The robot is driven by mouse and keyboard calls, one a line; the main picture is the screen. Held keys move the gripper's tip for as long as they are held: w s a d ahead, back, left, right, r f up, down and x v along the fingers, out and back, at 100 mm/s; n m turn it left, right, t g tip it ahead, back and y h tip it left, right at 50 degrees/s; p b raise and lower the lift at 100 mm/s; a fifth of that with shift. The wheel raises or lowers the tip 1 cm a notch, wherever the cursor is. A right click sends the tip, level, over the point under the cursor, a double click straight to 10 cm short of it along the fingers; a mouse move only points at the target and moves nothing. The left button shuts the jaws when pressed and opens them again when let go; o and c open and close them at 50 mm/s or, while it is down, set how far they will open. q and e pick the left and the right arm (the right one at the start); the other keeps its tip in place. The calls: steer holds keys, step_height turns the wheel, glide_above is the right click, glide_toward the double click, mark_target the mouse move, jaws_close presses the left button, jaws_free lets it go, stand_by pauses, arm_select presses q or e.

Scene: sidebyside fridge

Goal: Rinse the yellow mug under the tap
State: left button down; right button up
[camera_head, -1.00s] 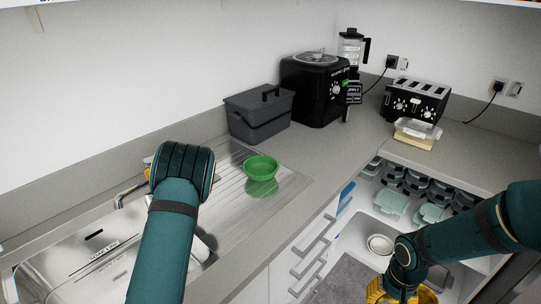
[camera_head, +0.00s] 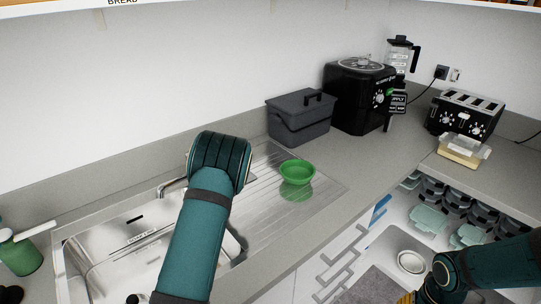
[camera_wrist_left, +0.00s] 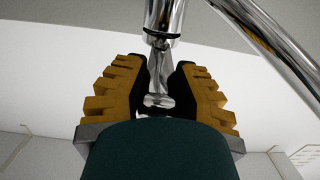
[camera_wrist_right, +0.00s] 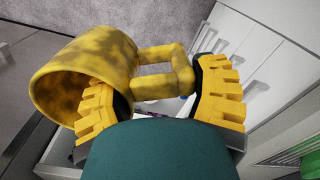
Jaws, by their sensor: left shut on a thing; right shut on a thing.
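The yellow mug (camera_wrist_right: 85,75), mottled with dark patches, shows in the right wrist view, its mouth facing lower left. In the head view only a yellow-orange bit shows below my right wrist at the bottom edge, and I cannot tell mug from fingers there. The chrome tap (camera_head: 172,186) stands behind the sink (camera_head: 120,245), partly hidden by my left arm. My left gripper (camera_wrist_left: 158,100) is shut on the tap's metal lever (camera_wrist_left: 158,75). In the head view my left arm hides its fingers.
A green bowl (camera_head: 297,172) stands on the drainboard (camera_head: 262,205). A dark grey bin (camera_head: 300,118), black appliance (camera_head: 358,95) and toaster (camera_head: 466,115) stand behind on the counter. An open drawer (camera_head: 385,245) with containers and a white bowl (camera_head: 411,262) is near my right arm. A green bottle (camera_head: 20,255) is far left.

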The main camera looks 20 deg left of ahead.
arm_select(q)
steer(key=shift+a+r, duration=0.1)
steer(key=c, duration=0.6)
jaws_free()
steer(key=shift+c, duration=0.2)
steer(key=v, duration=1.2)
